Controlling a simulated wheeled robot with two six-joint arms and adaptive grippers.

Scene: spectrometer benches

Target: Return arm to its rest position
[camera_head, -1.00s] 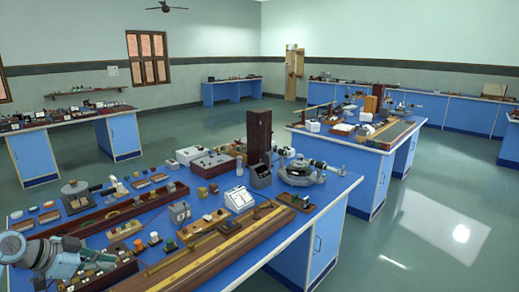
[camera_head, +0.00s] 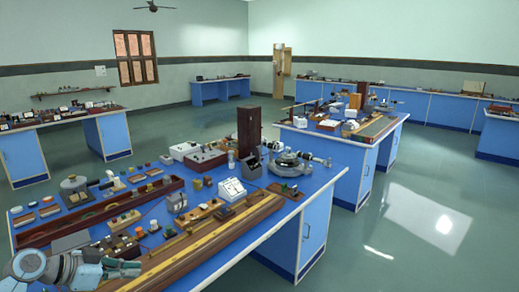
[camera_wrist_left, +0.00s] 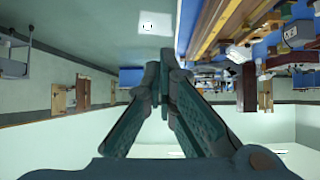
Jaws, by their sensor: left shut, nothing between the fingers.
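My left arm comes in at the lower left corner of the head view. Its gripper (camera_head: 136,268) is low over the near left part of the blue bench (camera_head: 262,244), beside the long wooden rail. In the left wrist view the two teal fingers (camera_wrist_left: 164,64) come together at their tips, with nothing held between them. That view is turned over, with the room's wall and bench items behind the fingers. My right gripper is not in view.
The near bench is crowded with small instruments, a long wooden rail (camera_head: 205,237), a tall dark wooden box (camera_head: 248,130) and a round spectrometer (camera_head: 290,165). A second blue bench (camera_head: 345,172) stands behind it. Open green floor (camera_head: 440,190) lies to the right.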

